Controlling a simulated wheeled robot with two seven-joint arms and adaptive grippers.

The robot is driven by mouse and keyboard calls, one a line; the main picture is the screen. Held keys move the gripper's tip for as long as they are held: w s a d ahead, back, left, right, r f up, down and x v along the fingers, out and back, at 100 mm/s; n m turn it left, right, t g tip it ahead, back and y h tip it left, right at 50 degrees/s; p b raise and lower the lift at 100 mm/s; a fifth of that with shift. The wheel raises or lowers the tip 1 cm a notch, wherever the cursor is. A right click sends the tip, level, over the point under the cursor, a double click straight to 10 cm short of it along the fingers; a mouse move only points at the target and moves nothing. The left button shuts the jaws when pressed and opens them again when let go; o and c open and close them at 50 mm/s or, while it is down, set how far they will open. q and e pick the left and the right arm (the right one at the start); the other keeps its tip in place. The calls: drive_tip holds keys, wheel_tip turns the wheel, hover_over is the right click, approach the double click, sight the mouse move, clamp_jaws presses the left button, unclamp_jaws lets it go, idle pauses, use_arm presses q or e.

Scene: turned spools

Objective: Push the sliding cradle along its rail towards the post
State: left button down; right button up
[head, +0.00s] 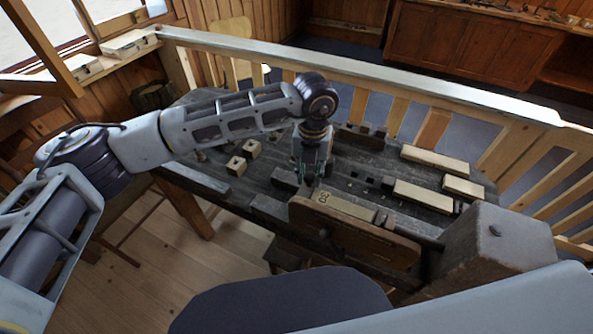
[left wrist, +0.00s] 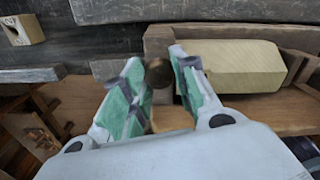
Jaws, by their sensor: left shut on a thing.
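The sliding cradle (head: 350,242) is a brown wooden body on the near side of the bench, with a pale block marked 30 (head: 345,206) on top. The post (head: 492,245) appears to be the large dark wooden block to its right. A dark bar, apparently the rail (head: 425,240), runs between them. My left gripper (head: 314,182) is at the cradle's left end; in the left wrist view its fingers (left wrist: 155,82) stand either side of a dark round knob (left wrist: 158,72) at the brown end piece. The exact contact is partly hidden. My right gripper is not in view.
The dark bench (head: 275,200) carries small pale blocks with holes (head: 236,165) at left and several pale bars (head: 425,196) at right. A railing (head: 360,72) runs behind it. A gap separates cradle and post.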

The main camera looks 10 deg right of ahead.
use_arm(q)
drive_tip(key=shift+s+d, duration=0.4)
drive_tip(key=shift+d, duration=0.05)
drive_tip(key=c, duration=1.2)
unclamp_jaws()
drive_tip(key=shift+d, duration=0.1)
drive_tip(key=shift+o, duration=0.5)
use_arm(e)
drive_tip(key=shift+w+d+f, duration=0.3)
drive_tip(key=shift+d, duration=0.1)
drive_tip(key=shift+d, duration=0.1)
use_arm(q)
drive_tip(key=shift+r, duration=0.8)
wheel_tip(320, 180, up, 10)
drive_tip(key=shift+r, duration=0.2)
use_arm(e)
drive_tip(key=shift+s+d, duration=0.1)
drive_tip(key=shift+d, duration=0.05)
